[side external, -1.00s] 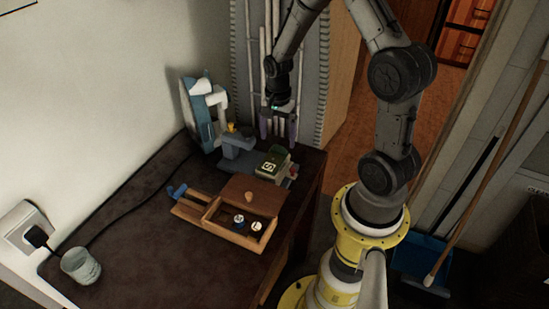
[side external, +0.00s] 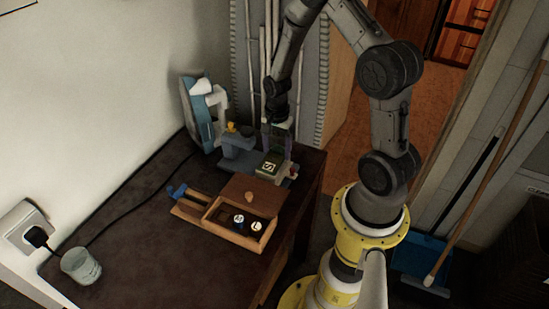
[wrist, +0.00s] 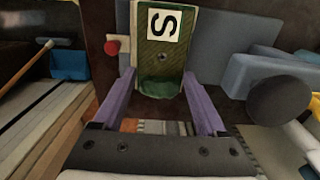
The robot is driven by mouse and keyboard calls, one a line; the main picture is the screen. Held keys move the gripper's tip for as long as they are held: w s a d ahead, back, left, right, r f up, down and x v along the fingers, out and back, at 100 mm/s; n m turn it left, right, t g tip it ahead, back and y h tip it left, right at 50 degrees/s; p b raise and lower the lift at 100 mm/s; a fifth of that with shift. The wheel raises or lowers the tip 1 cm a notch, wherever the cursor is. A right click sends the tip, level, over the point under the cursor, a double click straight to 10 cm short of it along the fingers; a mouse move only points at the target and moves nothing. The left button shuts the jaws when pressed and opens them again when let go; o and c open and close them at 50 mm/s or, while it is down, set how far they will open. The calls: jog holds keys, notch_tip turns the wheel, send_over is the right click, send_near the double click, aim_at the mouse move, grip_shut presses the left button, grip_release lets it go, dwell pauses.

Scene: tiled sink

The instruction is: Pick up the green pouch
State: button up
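The green pouch (side external: 269,164) carries a white label with a black S and lies on the far right part of the dark table, against a blue-grey machine. In the wrist view the pouch (wrist: 160,72) stands ahead of my gripper (wrist: 160,88), between the two purple fingers. The fingers are apart, near its closer end; I cannot tell if they touch it. In the side view my gripper (side external: 279,143) is low, just behind the pouch, with its tips partly hidden.
A wooden box (side external: 240,228) with a lid and small round items lies in front.

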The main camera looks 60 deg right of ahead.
jog(key=c, duration=0.6)
jog(key=shift+c, duration=0.2)
jog(key=shift+r, duration=0.1)
